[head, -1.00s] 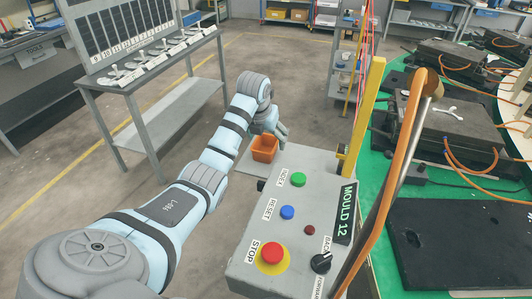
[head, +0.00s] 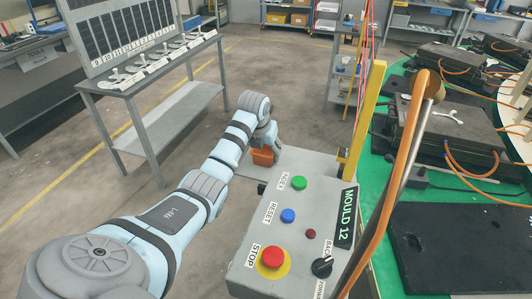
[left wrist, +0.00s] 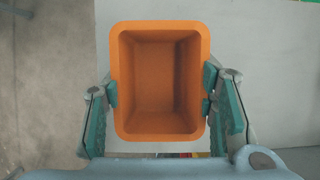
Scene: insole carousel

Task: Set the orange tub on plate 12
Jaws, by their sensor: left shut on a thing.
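The orange tub (head: 263,156) is upright at the left edge of a flat grey plate (head: 300,164), behind the MOULD 12 control box. My left gripper (head: 268,143) is shut on the tub, with its fingers against two opposite sides. In the left wrist view the tub (left wrist: 160,85) is empty, and the gripper (left wrist: 160,96) has one teal finger pad on each side of it. The pale plate (left wrist: 265,60) lies beneath. I cannot tell whether the tub touches it. No number shows on the plate itself. My right gripper is not in view.
The grey control box (head: 245,275) with several buttons stands close in front of the plate. A yellow post (head: 362,120) and the green carousel table (head: 385,240) with black moulds are to the right. A grey bench (head: 150,75) stands at left; floor between is clear.

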